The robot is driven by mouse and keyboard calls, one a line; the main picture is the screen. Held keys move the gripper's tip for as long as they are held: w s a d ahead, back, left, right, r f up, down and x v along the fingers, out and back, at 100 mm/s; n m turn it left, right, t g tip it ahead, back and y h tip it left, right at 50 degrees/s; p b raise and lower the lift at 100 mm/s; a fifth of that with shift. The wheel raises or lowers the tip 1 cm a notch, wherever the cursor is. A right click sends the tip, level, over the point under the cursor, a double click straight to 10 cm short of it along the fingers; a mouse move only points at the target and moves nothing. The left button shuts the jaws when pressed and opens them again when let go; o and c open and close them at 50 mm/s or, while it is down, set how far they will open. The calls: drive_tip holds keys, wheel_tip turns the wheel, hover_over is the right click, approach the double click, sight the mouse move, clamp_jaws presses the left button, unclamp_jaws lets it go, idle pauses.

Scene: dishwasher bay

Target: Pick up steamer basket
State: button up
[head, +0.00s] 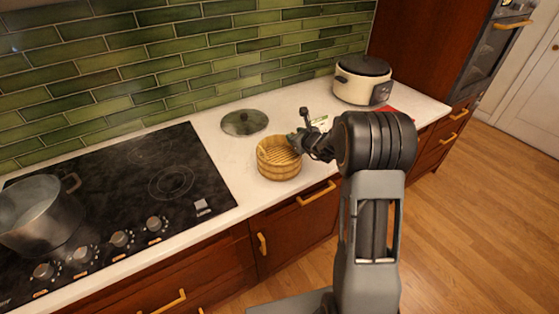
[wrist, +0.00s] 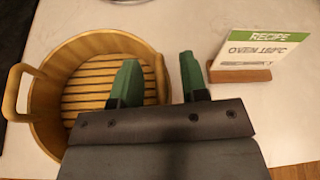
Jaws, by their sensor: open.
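The steamer basket (head: 279,166) is a round, light wooden tub with a slatted base, upright on the white counter to the right of the cooktop. In the wrist view the basket (wrist: 47,118) fills the left side, with a loop handle on its left rim and slats showing inside. My gripper (head: 297,143) is at the basket's right rim in the head view. In the wrist view my gripper (wrist: 160,80) has its two green fingers apart, the left one over the basket's interior and the right one outside it. The right wall appears to lie between them, partly hidden.
A recipe card (wrist: 257,52) on a wooden stand is close to the right of my gripper. A glass lid (head: 244,122) lies behind the basket. A rice cooker (head: 362,82) stands at the back right. A large pot (head: 38,215) sits on the cooktop (head: 120,190).

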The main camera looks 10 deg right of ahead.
clamp_jaws()
drive_tip(key=shift+r, duration=0.15)
idle(0.6)
